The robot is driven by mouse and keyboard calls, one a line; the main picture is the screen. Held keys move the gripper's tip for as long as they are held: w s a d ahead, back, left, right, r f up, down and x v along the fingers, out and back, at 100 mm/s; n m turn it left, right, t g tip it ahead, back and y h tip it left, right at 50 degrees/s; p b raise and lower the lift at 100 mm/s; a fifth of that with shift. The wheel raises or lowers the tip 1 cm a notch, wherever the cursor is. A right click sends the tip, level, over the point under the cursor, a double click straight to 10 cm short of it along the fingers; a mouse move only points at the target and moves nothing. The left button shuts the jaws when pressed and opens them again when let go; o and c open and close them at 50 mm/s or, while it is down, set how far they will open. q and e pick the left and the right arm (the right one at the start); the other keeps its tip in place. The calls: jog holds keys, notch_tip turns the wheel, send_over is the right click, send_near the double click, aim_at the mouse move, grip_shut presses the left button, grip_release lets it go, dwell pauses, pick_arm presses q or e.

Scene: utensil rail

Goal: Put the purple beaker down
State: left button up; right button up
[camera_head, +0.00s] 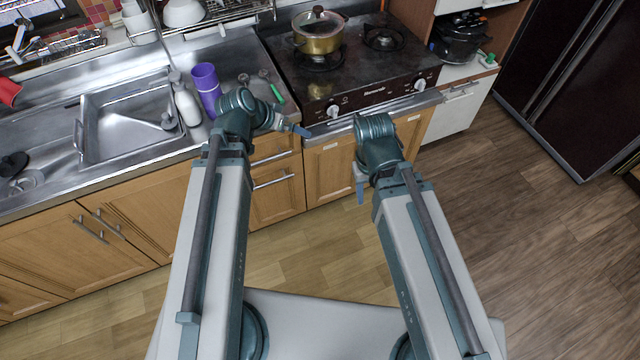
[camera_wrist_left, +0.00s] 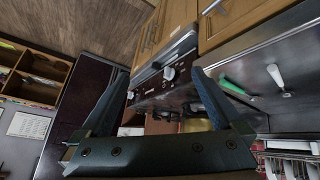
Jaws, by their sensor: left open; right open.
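The purple beaker (camera_head: 206,88) stands upright on the steel counter, right of the sink and beside a white bottle (camera_head: 185,103). No gripper touches it. My left gripper (camera_head: 300,130) is to its right, in front of the counter edge near the stove. In the left wrist view the left gripper (camera_wrist_left: 155,105) has its fingers wide apart with nothing between them; the beaker does not show there. My right gripper (camera_head: 360,190) is open, pointing down in front of the cabinet doors, well away from the beaker; its fingers are partly hidden by its wrist.
A stove (camera_head: 365,75) carries a gold pot (camera_head: 318,35). A green-handled utensil (camera_head: 277,94) lies between beaker and stove; it also shows in the left wrist view (camera_wrist_left: 232,86). The sink (camera_head: 130,120) is left of the bottle. The floor right of my arms is clear.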

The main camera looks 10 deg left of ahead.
pick_arm(q)
jog(key=s+d+f+g+y, duration=0.4)
jog(key=s+d, duration=0.6)
jog(key=s, duration=0.4)
jog(key=shift+s+d+g+y, duration=0.3)
jog(key=shift+g+y, duration=0.5)
jog(key=shift+g, duration=0.4)
